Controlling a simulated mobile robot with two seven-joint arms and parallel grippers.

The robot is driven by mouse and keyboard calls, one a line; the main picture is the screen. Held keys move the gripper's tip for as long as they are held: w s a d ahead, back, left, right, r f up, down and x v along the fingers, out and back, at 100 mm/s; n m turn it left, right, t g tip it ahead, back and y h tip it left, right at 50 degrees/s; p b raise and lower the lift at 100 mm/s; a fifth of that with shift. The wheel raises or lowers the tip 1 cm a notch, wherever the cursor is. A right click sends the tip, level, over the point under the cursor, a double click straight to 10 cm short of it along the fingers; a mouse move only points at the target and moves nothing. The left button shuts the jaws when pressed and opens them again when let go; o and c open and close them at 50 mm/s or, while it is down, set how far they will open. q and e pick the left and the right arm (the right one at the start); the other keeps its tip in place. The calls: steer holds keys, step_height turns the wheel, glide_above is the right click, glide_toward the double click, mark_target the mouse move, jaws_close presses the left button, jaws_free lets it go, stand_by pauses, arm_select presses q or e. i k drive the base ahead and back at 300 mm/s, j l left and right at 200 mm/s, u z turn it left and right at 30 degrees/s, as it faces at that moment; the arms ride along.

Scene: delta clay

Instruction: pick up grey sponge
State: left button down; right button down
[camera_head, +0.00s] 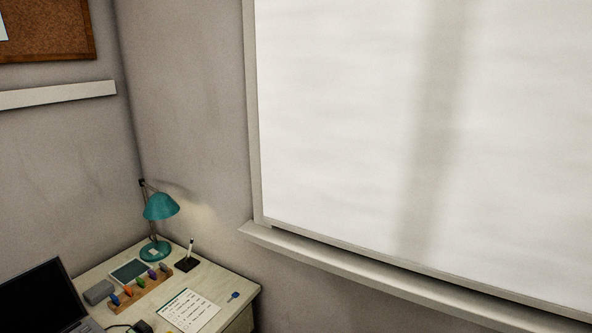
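A small grey block (98,292), which looks like the grey sponge, lies on the desk at the lower left of the head view. It sits between the open laptop and a wooden holder with several coloured pieces. Its top and near side show, and nothing covers it. Neither of my grippers is in view.
The pale desk (232,281) stands in the corner. On it are a laptop (42,297), a wooden holder (139,288), a tablet (129,271), a teal lamp (160,207), a pen stand (187,264), a paper sheet (189,311) and a small blue item (234,296). A window sill (370,273) runs right.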

mark_target(99, 291)
steer(key=u, duration=1.4)
